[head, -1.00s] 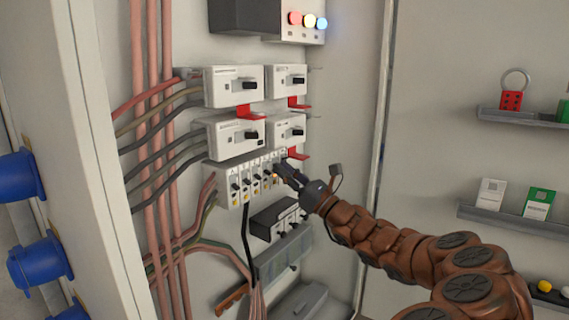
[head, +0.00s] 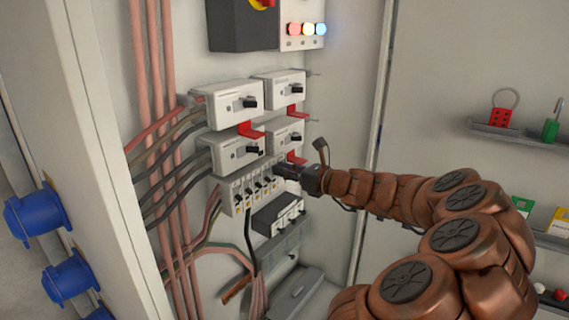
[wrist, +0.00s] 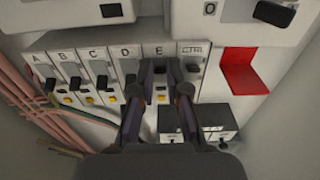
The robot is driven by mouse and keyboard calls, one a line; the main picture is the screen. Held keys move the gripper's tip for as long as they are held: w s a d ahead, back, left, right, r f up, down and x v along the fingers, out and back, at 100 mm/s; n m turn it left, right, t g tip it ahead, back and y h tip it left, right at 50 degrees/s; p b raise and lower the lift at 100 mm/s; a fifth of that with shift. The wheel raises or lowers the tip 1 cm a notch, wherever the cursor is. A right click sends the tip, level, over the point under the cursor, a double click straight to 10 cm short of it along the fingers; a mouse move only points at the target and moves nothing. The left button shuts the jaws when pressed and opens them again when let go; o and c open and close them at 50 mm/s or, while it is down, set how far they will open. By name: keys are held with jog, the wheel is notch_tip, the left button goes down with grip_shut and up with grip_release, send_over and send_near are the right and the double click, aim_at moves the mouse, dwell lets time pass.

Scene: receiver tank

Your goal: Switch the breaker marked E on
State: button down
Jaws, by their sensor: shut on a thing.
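The breaker marked E (wrist: 158,50) is in a white row of small breakers (head: 238,193) on the back panel. In the wrist view its label shows above my gripper (wrist: 159,68), whose two dark fingers straddle its column. My gripper is shut on the breaker E lever, which the fingers mostly hide, so I cannot tell its position. A yellow button (wrist: 161,99) shows between the fingers. Breaker D (wrist: 129,68) is just left and the CTRL breaker (wrist: 193,64) just right. In the head view my gripper (head: 278,171) reaches the row's right end.
Four larger breaker units, including the lower left one (head: 232,154), sit above the row. A red bracket (wrist: 240,72) juts out close to the right. Black-and-white modules (head: 280,215) lie below. Cables run at left. Shelves (head: 500,130) hang on the right wall.

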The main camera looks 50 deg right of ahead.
dwell(0.4)
jog(key=c, duration=1.4)
grip_release()
jog(key=shift+c, duration=0.2)
jog(key=s+d+r, duration=0.1)
jog(key=s, duration=1)
jog(key=shift+s, duration=0.4)
jog(key=shift+r, duration=0.1)
